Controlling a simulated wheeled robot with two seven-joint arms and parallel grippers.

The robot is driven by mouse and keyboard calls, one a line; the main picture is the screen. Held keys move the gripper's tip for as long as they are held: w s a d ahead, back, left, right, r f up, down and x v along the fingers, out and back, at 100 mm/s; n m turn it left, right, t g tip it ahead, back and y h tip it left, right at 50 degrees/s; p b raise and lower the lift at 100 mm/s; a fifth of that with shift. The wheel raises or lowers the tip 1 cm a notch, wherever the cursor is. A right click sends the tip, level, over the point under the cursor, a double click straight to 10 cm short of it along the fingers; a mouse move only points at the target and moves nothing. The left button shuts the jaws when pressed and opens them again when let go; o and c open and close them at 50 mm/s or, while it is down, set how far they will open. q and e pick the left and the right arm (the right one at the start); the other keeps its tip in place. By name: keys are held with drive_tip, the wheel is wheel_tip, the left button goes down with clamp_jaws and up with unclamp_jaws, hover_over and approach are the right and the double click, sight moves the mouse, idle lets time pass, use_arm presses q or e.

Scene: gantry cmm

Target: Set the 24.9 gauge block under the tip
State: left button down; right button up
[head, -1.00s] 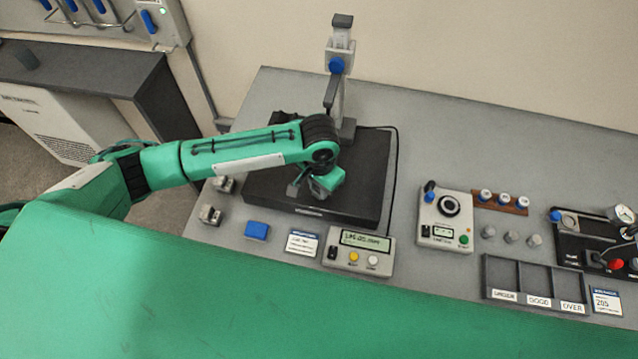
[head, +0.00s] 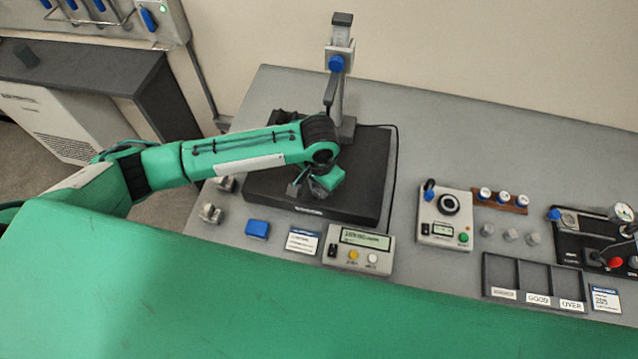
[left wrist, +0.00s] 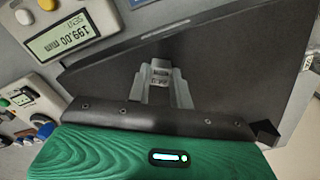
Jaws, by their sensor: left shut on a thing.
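My left gripper (head: 300,189) is low over the dark plate (head: 262,188), in front of the gauge stand. In the left wrist view, its fingers (left wrist: 162,83) are shut on a small grey block (left wrist: 160,73). The marking on the block is too small to read, so I cannot tell if it is the 24.9 one. The gauge stand (head: 343,100) rises at the plate's back with a blue knob (head: 336,63). Its tip is hidden behind my arm. Whether the block touches the plate is unclear. My right gripper is not in view.
Grey blocks (head: 210,214) stand left of the plate. A cable runs along the plate's right side. A sorting tray (head: 484,272) is at right.

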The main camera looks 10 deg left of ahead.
use_arm(q)
drive_tip(key=shift+f, duration=0.25)
idle(0.4)
drive_tip(key=c, duration=0.8)
unclamp_jaws()
drive_tip(key=shift+o, duration=0.2)
wheel_tip(320, 180, up, 7)
drive_tip(key=p, duration=0.8)
drive_tip(key=shift+p, duration=0.35)
drive_tip(key=shift+f, duration=0.1)
